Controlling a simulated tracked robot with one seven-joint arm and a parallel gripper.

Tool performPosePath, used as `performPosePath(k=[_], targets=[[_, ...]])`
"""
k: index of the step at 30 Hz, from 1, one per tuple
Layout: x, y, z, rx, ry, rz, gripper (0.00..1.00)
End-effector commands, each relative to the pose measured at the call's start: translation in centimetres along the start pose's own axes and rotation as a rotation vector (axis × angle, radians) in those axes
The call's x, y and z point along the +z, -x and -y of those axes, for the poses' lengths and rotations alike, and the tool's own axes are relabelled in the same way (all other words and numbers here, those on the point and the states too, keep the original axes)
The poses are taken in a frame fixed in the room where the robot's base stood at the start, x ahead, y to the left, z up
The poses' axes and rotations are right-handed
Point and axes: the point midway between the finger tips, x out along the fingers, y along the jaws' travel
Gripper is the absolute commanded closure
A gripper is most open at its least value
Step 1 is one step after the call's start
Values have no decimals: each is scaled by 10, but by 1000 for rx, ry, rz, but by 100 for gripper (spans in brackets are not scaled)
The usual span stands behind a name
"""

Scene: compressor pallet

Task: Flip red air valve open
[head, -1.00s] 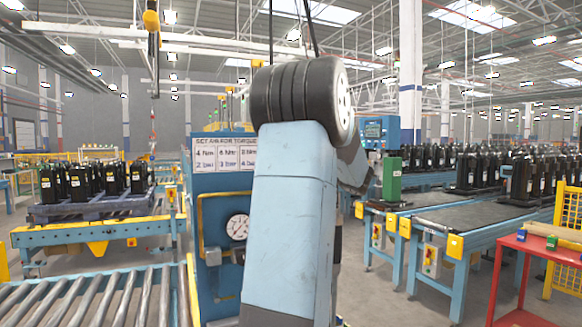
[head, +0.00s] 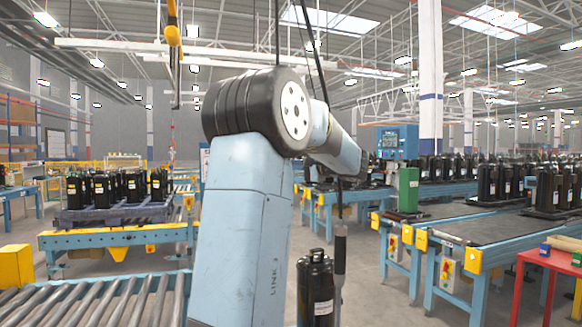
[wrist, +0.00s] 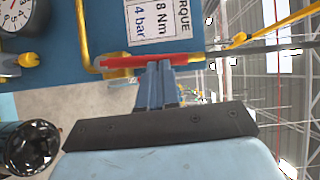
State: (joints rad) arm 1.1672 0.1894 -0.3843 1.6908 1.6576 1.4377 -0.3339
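The red valve lever (wrist: 150,61) lies as a long bar across the blue panel in the wrist view, next to a yellow pipe (wrist: 84,35). My gripper (wrist: 160,66) has its two narrow blue fingers close together, with their tips at the lever's middle. The fingers look shut; I cannot tell whether they touch the lever, and nothing shows held between them. In the head view my arm hides the valve, most of the panel and the gripper.
A pressure gauge (wrist: 16,14) and a torque sign (wrist: 150,20) are on the panel. A black cylinder (wrist: 30,148) stands close at lower left in the wrist view. Roller conveyor (head: 90,300) and a red table (head: 545,262) flank my arm in the head view.

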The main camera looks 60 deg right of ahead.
Motion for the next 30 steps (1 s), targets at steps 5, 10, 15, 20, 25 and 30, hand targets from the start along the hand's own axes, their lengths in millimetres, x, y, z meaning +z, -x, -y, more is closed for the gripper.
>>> performPosePath(k=[5, 10, 15, 20, 25, 30], targets=[[-1, -1, -1, 3, 1, -1, 100], [0, -1, -1, 3, 1, 0, 100], [-1, -1, -1, 3, 1, 0, 100], [-9, 4, -2, 2, 2, 3, 100], [-22, 15, -4, 2, 4, 14, 100], [-22, 51, -6, 1, 3, 13, 100]])
